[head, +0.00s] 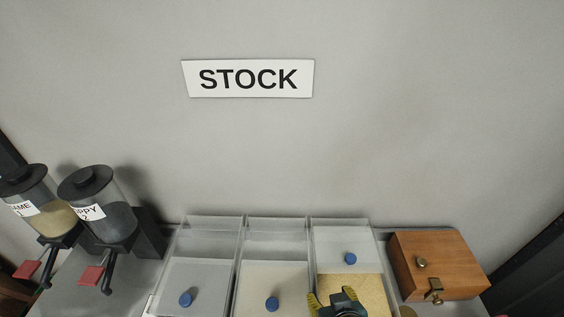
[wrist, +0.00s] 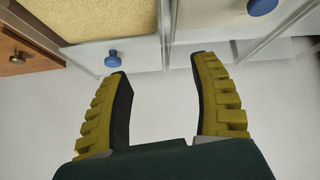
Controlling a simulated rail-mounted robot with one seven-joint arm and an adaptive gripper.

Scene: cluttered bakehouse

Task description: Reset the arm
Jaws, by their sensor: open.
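My gripper (head: 335,300) is at the bottom edge of the head view, in front of the right-hand clear bin (head: 378,262). Its two yellow-and-black fingers also show in the wrist view (wrist: 160,66), spread apart with nothing between them. In that view the fingertips are close to the bin fronts, and a blue knob (wrist: 112,60) is just beyond the left finger. I cannot tell whether the fingertip touches it. Most of my arm is out of view.
Clear lidded bins with blue knobs (head: 185,299) stand in a row; the right one holds golden grain. A wooden box (head: 440,262) with brass knobs stands to the right. Two dispensers (head: 118,222) with red flaps are at left. A STOCK sign (head: 249,78) hangs on the bare wall.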

